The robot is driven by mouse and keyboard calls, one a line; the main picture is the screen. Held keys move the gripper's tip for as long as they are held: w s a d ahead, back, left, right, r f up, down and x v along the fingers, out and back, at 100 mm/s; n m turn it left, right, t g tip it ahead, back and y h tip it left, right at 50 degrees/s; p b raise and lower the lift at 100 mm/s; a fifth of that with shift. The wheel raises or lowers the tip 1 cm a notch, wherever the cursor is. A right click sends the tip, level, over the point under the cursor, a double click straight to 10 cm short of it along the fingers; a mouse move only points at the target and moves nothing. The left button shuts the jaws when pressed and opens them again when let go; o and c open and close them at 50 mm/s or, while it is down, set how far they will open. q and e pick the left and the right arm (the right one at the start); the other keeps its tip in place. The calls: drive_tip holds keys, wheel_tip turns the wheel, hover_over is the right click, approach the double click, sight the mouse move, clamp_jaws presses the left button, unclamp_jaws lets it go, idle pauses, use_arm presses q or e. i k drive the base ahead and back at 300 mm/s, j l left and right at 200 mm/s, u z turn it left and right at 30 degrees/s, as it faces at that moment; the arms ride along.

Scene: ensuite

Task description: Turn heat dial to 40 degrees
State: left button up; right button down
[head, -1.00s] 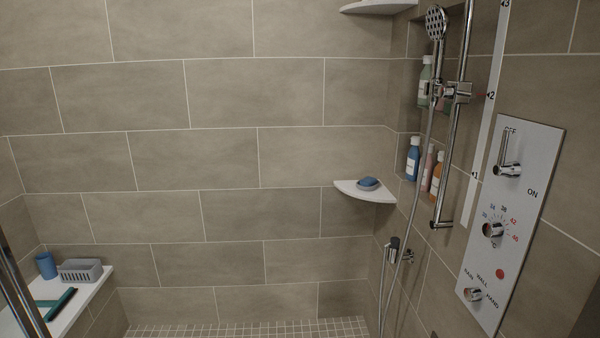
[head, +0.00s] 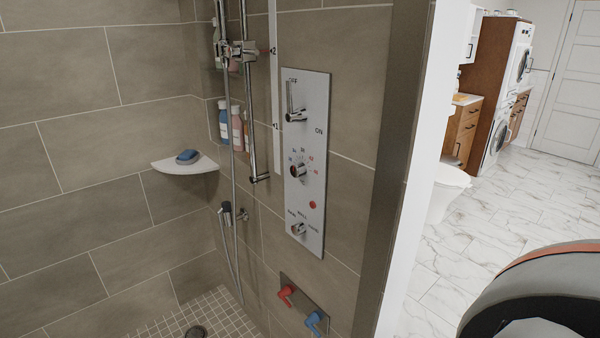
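The heat dial (head: 299,170) is a round chrome knob in the middle of a pale control panel (head: 318,150) on the shower wall. Blue and red numbers arc around it, too small to read surely now. Neither gripper shows in the head view.
A vertical shower rail (head: 247,90) and hose stand left of the panel. Red (head: 286,293) and blue (head: 314,321) handles sit below it. A corner shelf (head: 180,166) holds a blue soap. A wall edge (head: 385,170) bounds the shower; marble floor (head: 510,220) lies open beyond.

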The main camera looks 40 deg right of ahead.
sight(298, 170)
drive_tip(key=l+z, duration=0.15)
drive_tip(key=z, duration=0.25)
drive_tip(key=i+l+z, duration=0.1)
drive_tip(key=z, duration=0.35)
